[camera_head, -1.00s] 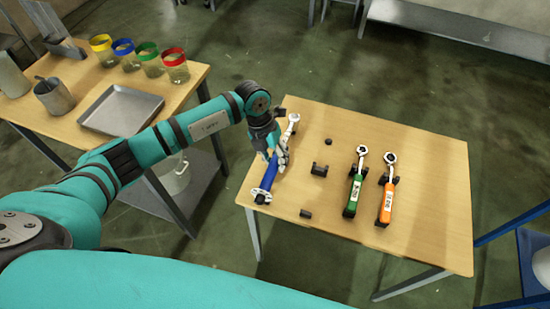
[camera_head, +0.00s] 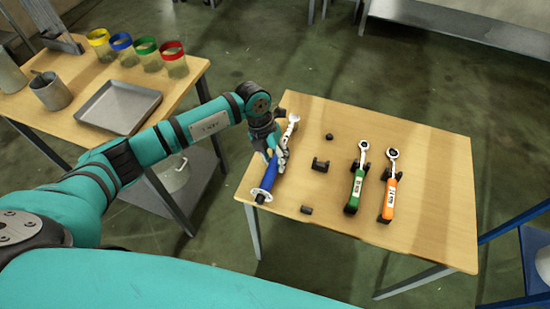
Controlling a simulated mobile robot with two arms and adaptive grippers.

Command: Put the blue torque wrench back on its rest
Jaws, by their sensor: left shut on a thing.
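The blue torque wrench (camera_head: 268,178) is at the left side of the wooden table, its ratchet head toward the back and its handle end toward the front left edge. My left gripper (camera_head: 279,160) is shut on it around the middle, and the fingers hide part of it. I cannot tell whether the wrench touches the table. The empty rest, with black pieces at the middle (camera_head: 320,165), front and back, stands to the right of the wrench. My right gripper is not in view.
A green torque wrench (camera_head: 355,187) and an orange one (camera_head: 389,196) lie on their rests further right. A second table at the left holds a metal tray (camera_head: 118,106), a metal cup (camera_head: 51,91) and several jars with coloured rims. The table's right side is clear.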

